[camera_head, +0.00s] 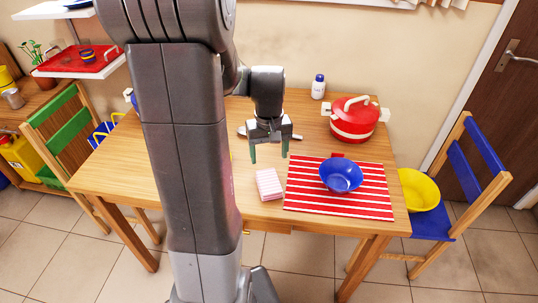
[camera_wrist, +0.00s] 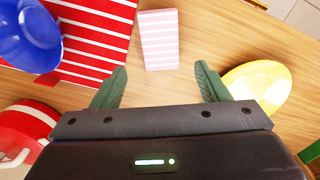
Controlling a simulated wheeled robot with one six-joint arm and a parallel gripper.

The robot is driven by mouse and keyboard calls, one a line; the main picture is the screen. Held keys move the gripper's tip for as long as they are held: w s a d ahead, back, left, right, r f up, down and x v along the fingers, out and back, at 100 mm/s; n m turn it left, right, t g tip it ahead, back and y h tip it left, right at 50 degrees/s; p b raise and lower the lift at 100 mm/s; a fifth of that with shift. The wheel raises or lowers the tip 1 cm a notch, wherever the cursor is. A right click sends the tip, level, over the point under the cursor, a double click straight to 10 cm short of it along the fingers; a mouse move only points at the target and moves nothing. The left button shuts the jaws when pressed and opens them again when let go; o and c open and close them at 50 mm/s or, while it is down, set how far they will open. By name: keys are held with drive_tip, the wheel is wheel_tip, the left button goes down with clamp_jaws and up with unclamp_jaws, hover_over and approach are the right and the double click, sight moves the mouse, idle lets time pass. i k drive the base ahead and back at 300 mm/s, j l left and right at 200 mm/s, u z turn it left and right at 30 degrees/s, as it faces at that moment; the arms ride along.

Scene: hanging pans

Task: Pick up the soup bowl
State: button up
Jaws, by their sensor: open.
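A deep blue bowl (camera_head: 341,175) sits upright on a red-and-white striped mat (camera_head: 300,203) on the wooden table; it looks like the soup bowl. The wrist view shows part of the blue bowl (camera_wrist: 28,36) at the upper left, cut off by the frame edge. My gripper (camera_head: 269,151) is open and empty, pointing down above the table, to the left of the bowl and apart from it.
A red lidded pot (camera_head: 354,120) and a white bottle (camera_head: 318,87) stand behind the mat. A pink striped cloth (camera_head: 269,184) lies left of it. A yellow dish (camera_wrist: 258,90) is mostly hidden behind my arm in the head view. Another yellow bowl (camera_head: 418,190) is by the right chair.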

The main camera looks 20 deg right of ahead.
sight(340, 176)
drive_tip(key=z, duration=1.85)
drive_tip(key=u, duration=1.85)
drive_tip(key=k+l, duration=0.5)
drive_tip(key=l, duration=0.1)
